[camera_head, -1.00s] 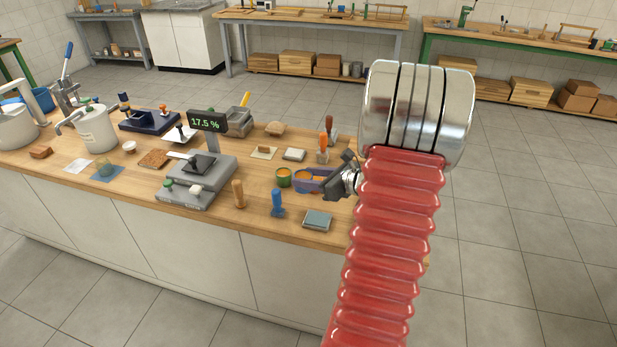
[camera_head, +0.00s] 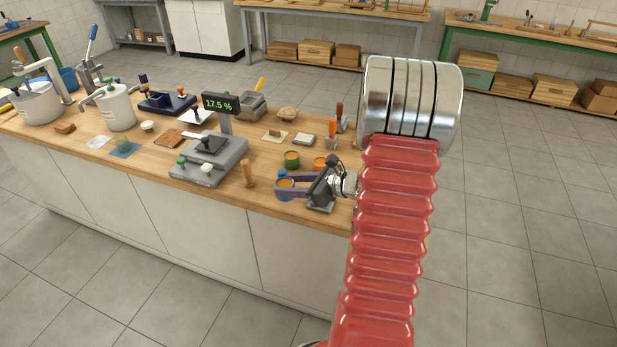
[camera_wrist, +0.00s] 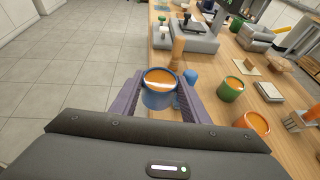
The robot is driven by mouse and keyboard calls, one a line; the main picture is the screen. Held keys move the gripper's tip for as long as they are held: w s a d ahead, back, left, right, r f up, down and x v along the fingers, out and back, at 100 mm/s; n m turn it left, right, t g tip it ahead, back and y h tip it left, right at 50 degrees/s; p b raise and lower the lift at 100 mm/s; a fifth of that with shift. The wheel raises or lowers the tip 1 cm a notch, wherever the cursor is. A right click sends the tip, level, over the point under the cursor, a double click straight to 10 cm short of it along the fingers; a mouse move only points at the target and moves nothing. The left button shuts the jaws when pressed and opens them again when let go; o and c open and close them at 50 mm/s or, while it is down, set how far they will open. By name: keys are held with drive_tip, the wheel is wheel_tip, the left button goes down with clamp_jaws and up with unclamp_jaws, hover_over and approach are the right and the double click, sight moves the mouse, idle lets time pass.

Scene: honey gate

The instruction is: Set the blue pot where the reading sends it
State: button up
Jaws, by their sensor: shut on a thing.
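The blue pot (camera_head: 285,194), filled with orange stuff, is between the purple fingers of my gripper (camera_head: 281,189) near the bench's front edge. In the wrist view the pot (camera_wrist: 159,96) is upright, with a finger against each side of it. A green pot (camera_head: 292,159) and an orange pot (camera_head: 319,163) stand on the bench behind my gripper; in the wrist view they are to the right. The grey meter (camera_head: 212,158) has a display (camera_head: 221,103) that reads 17.5 %.
A wooden peg (camera_head: 248,174) stands left of my gripper, and a blue-topped item (camera_wrist: 190,76) stands close beside the held pot. White buckets (camera_head: 116,110) and a blue card (camera_head: 125,149) are farther left on the bench (camera_head: 270,207).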

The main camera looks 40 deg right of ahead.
drive_tip(key=w+a+f+n+g+y, duration=0.2)
drive_tip(key=a+f+n+y, duration=0.1)
drive_tip(key=a, duration=1.1)
drive_tip(key=w+a+f+n+g+y, duration=0.2)
drive_tip(key=a+f+n+y, duration=0.1)
drive_tip(key=a, duration=1.2)
drive_tip(key=shift+a+f+n+g, duration=0.2)
drive_tip(key=shift+f+n+g, duration=0.2)
drive_tip(key=shift+f, duration=0.35)
